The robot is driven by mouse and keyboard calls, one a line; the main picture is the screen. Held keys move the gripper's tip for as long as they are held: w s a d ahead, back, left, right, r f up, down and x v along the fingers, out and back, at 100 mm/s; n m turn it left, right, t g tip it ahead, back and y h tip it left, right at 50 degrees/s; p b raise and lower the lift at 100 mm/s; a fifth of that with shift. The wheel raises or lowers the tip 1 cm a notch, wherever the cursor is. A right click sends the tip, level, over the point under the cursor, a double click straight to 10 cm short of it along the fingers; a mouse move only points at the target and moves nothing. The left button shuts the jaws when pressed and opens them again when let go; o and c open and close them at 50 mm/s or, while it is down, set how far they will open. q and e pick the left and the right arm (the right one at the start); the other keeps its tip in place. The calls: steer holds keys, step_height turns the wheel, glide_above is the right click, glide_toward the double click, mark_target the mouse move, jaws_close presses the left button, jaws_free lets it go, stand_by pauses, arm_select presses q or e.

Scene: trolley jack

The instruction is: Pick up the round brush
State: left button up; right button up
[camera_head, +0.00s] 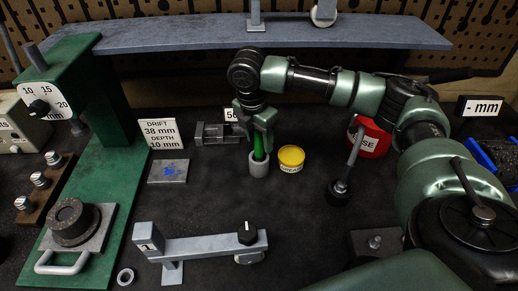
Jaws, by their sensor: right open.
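A bright green handle (258,148), which looks like the round brush, stands upright in a small grey cup (259,168) on the dark bench. Its lower end is hidden inside the cup. My right gripper (257,125) points down directly over the cup, its fingers around or just in front of the upper part of the handle. The gripper is open, and the top of the handle is hidden by it. I cannot tell whether a finger touches the handle. My left gripper is not in view.
A yellow-lidded tin (291,156) stands close right of the cup. A small grey vise (212,134) is to the left, a red container (372,138) to the right. A green press (110,165) fills the left side. A grey shelf (180,35) spans the back.

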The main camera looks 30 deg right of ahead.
mark_target(260, 148)
steer(key=shift+w+d+f+p, duration=0.1)
steer(key=shift+f+p, duration=0.1)
steer(key=shift+f, duration=0.55)
steer(key=shift+w+d+f+p, duration=0.1)
steer(key=shift+d+f+p, duration=0.05)
steer(key=shift+f, duration=0.55)
steer(key=shift+w+d+f+p, duration=0.1)
steer(key=shift+f+p, duration=0.1)
steer(key=shift+f, duration=0.55)
steer(key=shift+c, duration=0.3)
jaws_close()
